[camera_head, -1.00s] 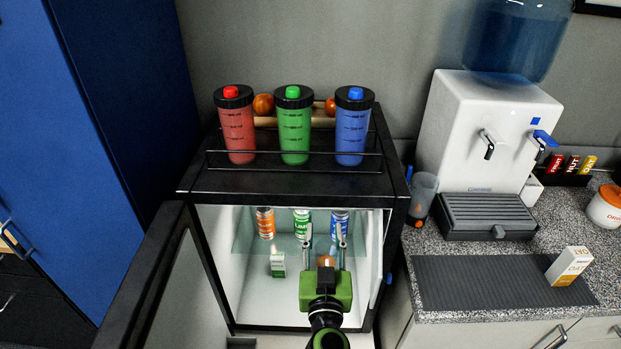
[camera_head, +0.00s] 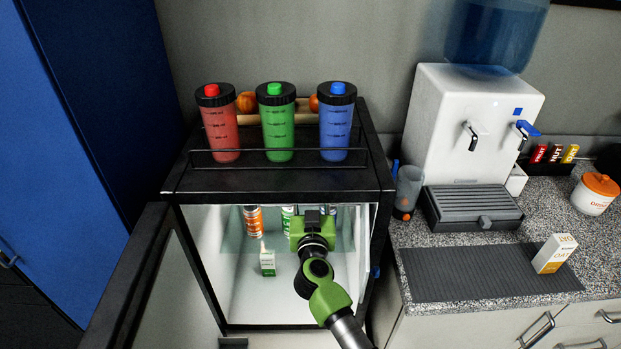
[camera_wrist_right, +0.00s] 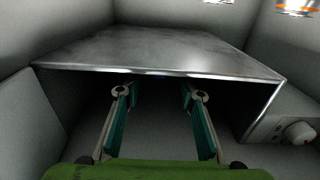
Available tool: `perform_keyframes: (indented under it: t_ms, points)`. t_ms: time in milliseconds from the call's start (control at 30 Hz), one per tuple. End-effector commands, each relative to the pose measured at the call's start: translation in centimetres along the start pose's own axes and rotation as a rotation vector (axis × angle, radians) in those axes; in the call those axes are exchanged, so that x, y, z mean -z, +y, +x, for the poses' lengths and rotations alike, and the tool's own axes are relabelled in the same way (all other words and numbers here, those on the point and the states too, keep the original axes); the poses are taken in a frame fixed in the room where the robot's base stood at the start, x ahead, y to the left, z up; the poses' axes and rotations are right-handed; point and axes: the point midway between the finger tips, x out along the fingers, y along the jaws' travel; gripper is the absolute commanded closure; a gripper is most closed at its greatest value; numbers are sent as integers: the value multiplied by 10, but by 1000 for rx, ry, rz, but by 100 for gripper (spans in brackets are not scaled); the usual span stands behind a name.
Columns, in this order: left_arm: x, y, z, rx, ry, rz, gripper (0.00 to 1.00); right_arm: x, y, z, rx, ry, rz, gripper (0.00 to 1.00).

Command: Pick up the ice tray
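No ice tray can be made out in either view. My right gripper (camera_head: 314,217) reaches into the upper part of the open small fridge (camera_head: 281,181), and the arm hides much of the interior. In the right wrist view my right gripper (camera_wrist_right: 160,92) is open and empty, with its two fingers well apart. The fingertips are at the front edge of a metal box-like compartment (camera_wrist_right: 165,50). The space below that edge is dark, and its contents cannot be told. My left gripper is not in view.
Cans, including an orange one (camera_head: 253,220), and a small carton (camera_head: 267,262) stand inside the fridge. Red (camera_head: 221,130), green (camera_head: 277,130) and blue (camera_head: 336,130) bottles stand on top. The fridge door (camera_head: 155,275) is open at left. A dial (camera_wrist_right: 298,132) sits beside the compartment.

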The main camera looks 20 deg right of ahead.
Motion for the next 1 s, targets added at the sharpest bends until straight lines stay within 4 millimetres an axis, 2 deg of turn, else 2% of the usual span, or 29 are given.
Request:
perform_keyframes:
  t_ms: [100, 300, 333, 433, 467, 833, 1000]
  points:
    - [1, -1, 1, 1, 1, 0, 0, 0, 0, 8, 0, 0, 0, 65]
    - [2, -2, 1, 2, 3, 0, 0, 0, 0, 8, 0, -1, 0, 65]
    - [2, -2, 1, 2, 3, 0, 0, 0, 0, 8, 0, -1, 0, 70]
    - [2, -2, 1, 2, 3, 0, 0, 0, 0, 8, 0, -1, 0, 96]
    - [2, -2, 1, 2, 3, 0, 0, 0, 0, 8, 0, 0, 0, 100]
    - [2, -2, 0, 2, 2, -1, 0, 2, 0, 8, 0, 1, -1, 100]
    - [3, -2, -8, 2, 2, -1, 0, 16, 0, 8, 0, 3, 1, 100]
